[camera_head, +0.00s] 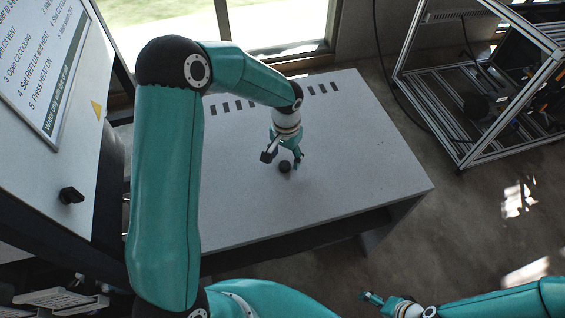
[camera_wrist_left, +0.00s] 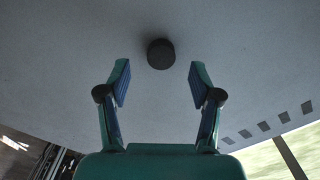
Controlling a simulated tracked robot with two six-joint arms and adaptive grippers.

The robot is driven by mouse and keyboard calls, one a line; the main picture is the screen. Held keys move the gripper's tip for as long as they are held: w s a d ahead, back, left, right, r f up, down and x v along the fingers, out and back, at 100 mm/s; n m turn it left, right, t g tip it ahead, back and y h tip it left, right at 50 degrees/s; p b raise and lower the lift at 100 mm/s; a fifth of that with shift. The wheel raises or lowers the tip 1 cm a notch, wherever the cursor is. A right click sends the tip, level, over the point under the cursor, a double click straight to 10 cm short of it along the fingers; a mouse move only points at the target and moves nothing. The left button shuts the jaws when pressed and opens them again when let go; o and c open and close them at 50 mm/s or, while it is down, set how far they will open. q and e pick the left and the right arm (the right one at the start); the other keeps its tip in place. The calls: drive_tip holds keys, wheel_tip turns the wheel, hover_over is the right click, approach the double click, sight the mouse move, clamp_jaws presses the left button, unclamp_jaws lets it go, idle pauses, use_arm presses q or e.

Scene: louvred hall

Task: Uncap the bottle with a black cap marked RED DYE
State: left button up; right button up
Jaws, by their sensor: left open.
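A small round black cap-like piece (camera_head: 284,168) shows at the light grey table (camera_head: 365,180), near the middle of its front part. It also shows in the left wrist view (camera_wrist_left: 160,54), just beyond and between the fingertips. No bottle body or RED DYE label can be made out, so I cannot tell whether the piece sits on a bottle. My left gripper (camera_head: 283,160) is open over the piece, with one finger on each side and a gap to both in the wrist view. My right gripper (camera_head: 373,299) is low at the bottom of the head view, away from the table; its jaws are unclear.
A row of dark slots (camera_head: 240,104) runs along the table's back. A metal-framed rack (camera_head: 480,100) stands at the right. A white panel with printed steps (camera_head: 38,50) and a black knob (camera_head: 71,195) is at the left. The table's right side is clear.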

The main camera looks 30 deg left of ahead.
sight(285, 165)
use_arm(q)
wheel_tip(285, 165, down, 3)
drive_tip(key=shift+f, duration=0.15)
drive_tip(key=shift+a, duration=0.1)
drive_tip(key=c, duration=0.9)
drive_tip(key=shift+o, duration=0.2)
